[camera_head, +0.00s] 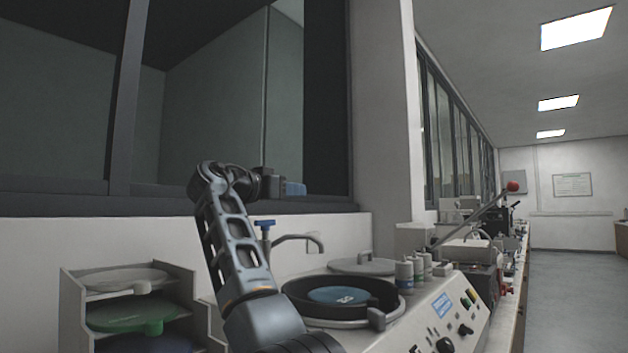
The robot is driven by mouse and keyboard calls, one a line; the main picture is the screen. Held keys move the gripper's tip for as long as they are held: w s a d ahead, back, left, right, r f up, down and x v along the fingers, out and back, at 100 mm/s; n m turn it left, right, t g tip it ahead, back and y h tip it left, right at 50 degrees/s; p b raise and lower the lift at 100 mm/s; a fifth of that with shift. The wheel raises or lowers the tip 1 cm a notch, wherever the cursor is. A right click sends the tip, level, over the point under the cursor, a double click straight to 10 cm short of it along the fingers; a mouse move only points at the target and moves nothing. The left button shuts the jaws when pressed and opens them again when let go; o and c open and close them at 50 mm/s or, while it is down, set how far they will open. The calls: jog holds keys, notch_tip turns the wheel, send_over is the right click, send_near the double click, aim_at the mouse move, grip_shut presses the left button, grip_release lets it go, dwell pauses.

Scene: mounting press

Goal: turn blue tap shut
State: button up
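The blue tap handle (265,223) sits on top of a short upright stem behind the bench machine. A curved grey metal spout (303,239) is just right of it. My arm rises from the bottom of the view and bends over to the right at the top. My gripper (294,187) is at its end, above and a little right of the blue handle, in front of the dark window frame. A gap shows between the gripper and the handle. The gripper is small and seen from the side, so its finger opening cannot be made out.
A round black bowl (376,293) with a blue disc (338,296) lies below the spout. A shelf rack (72,300) with discs stands left. Several small bottles (404,275), a control panel (446,318) and a red-knobbed lever (512,186) are right.

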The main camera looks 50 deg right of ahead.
jog(key=s+d+r, duration=0.3)
jog(key=s+d, duration=0.1)
jog(key=shift+s+d+r, duration=0.15)
jog(key=shift+s+r, duration=0.15)
jog(key=shift+r, duration=0.05)
dwell(0.4)
